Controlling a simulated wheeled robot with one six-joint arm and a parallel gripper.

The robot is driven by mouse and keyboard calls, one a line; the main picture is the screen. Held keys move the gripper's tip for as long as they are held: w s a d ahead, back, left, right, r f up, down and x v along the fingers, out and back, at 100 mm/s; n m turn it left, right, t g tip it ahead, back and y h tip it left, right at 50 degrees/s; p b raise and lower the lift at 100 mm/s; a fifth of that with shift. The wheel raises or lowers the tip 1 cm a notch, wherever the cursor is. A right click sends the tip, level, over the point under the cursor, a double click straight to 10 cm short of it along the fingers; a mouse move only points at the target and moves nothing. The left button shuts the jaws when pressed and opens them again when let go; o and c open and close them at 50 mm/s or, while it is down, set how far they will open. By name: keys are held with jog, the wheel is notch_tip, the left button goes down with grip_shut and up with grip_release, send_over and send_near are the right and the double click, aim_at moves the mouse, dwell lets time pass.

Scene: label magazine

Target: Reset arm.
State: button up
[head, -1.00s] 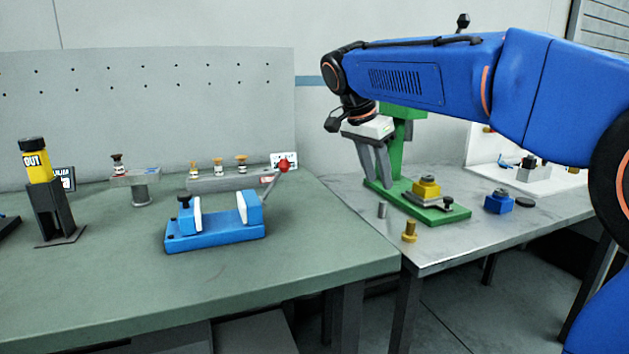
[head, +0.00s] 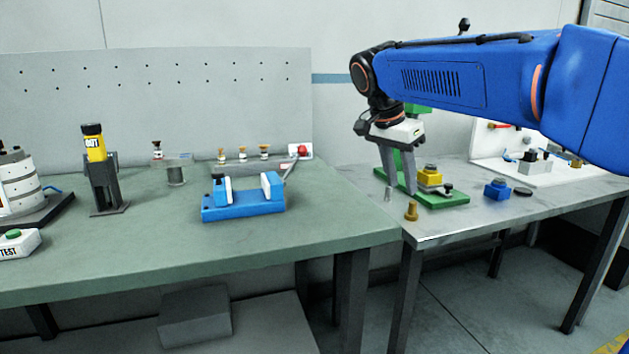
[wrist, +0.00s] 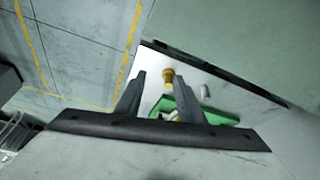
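My blue arm reaches in from the right in the head view. My gripper (head: 399,190) hangs down over the metal table, in front of the green press. Its two grey fingers are apart with nothing between them that I can make out. In the wrist view the fingers (wrist: 152,95) are also spread, with a brass peg (wrist: 168,76) showing beyond them. The brass peg (head: 411,211) stands on the metal table near its left edge. A small grey pin (head: 388,194) stands beside it, close to the fingertips in the picture.
The green press base (head: 445,201) carries a yellow block (head: 429,176). A blue block (head: 497,189) and a dark disc (head: 523,192) are to its right. A blue vise (head: 243,207) and a yellow OUT magazine (head: 95,147) stand on the green table (head: 330,225).

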jog(key=s+d+f+n+t+y, duration=0.1)
jog(key=s+d+f+n, duration=0.2)
jog(key=s+f, duration=0.5)
jog(key=s+d+f+n+y, duration=0.1)
jog(key=s+d+f+n, duration=0.2)
jog(key=s+f, duration=0.4)
jog(key=s+d+f+n+t+y, duration=0.1)
jog(key=s+d+f+n, duration=0.2)
jog(key=s, duration=1.1)
notch_tip(320, 180, down, 6)
jog(key=shift+s+d+r+n+t+y, duration=0.2)
jog(key=shift+s+n+t+y, duration=0.1)
jog(key=shift+n, duration=0.9)
